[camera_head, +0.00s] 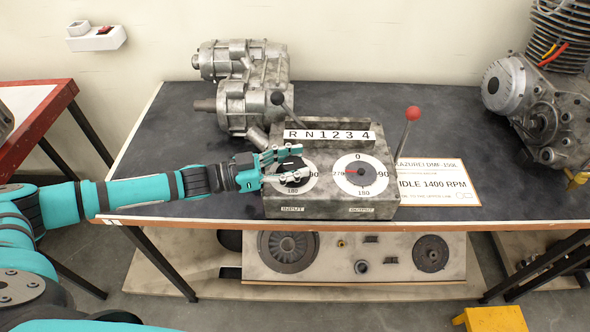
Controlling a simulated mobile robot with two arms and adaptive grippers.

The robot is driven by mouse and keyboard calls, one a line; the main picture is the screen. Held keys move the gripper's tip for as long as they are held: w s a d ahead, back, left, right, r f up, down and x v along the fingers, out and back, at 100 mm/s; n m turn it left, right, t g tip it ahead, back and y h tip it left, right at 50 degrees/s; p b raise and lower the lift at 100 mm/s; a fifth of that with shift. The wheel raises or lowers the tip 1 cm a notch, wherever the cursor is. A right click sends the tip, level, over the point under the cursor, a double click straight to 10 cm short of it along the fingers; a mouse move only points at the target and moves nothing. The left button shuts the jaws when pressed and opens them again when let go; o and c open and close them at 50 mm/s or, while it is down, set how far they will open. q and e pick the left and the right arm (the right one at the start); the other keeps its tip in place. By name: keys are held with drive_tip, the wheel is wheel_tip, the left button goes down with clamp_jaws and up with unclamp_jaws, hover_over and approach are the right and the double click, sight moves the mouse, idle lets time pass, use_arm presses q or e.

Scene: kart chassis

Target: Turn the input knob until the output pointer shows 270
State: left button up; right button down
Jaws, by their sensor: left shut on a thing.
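The gearbox (330,207) stands on the dark workbench. Its left dial, marked INPUT, is the input dial (292,186); my left gripper (287,164) comes in from the left, shut on the input knob, and hides the knob and much of the dial. The right dial, marked OUTPUT, is the output dial (373,189), with 0 at the top, 90 at right, 180 at the bottom and 270 at left. Its red output pointer (351,169) points left and slightly up, close to the 270 mark; the exact reading is too small to tell. My right gripper is not in view.
A black-knobbed lever (278,98) and a red-knobbed lever (412,114) rise from the gearbox. A metal gear casing (245,85) stands behind it, an engine (540,100) at right. A paper sign (440,183) lies beside the gearbox. The bench's front left is clear.

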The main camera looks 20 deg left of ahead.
use_arm(q)
drive_tip(key=shift+a+m+g+h, duration=0.1)
drive_tip(key=shift+m+g+h, duration=0.2)
drive_tip(key=shift+g, duration=0.1)
drive_tip(key=o, duration=1.2)
drive_tip(key=shift+a, duration=0.1)
drive_tip(key=shift+o, duration=0.2)
drive_tip(key=v, duration=1.2)
